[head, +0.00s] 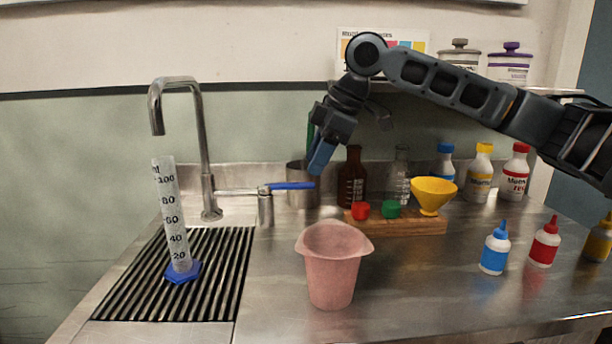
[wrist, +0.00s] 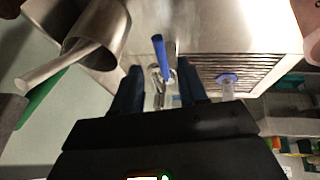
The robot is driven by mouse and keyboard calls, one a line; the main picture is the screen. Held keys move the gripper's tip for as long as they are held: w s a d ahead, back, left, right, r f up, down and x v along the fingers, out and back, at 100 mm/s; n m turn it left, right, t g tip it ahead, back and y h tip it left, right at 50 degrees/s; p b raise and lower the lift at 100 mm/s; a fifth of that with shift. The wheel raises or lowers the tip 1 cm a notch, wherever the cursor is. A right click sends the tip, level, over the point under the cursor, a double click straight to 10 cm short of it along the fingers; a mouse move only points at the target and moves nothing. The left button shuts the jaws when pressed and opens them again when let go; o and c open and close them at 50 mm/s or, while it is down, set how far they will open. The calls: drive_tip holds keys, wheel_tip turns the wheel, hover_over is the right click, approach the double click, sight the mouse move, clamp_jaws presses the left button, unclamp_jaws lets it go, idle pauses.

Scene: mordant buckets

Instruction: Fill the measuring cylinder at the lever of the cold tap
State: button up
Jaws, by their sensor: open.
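The clear measuring cylinder (head: 170,215) with a blue foot stands upright on the ribbed drain grid (head: 215,255), below and slightly right of the tap spout (head: 157,125). It shows no visible water in it. The blue lever (head: 290,186) of the tap points to the right from the tap body (head: 265,207). My gripper (head: 320,160) is above and a little right of the lever's end, apart from it. In the wrist view the lever (wrist: 160,52) lies between the two open fingers (wrist: 158,75), beyond their tips. The cylinder (wrist: 228,84) also shows there.
A pink beaker (head: 331,275) stands on the bench in front. A metal pot (head: 300,190) stands close behind the lever, also in the wrist view (wrist: 100,35). A wooden rack (head: 420,226) with a yellow funnel (head: 433,192) and bottles stand to the right.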

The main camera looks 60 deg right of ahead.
sight(308, 184)
drive_tip(key=x, duration=0.5)
clamp_jaws()
idle(0.3)
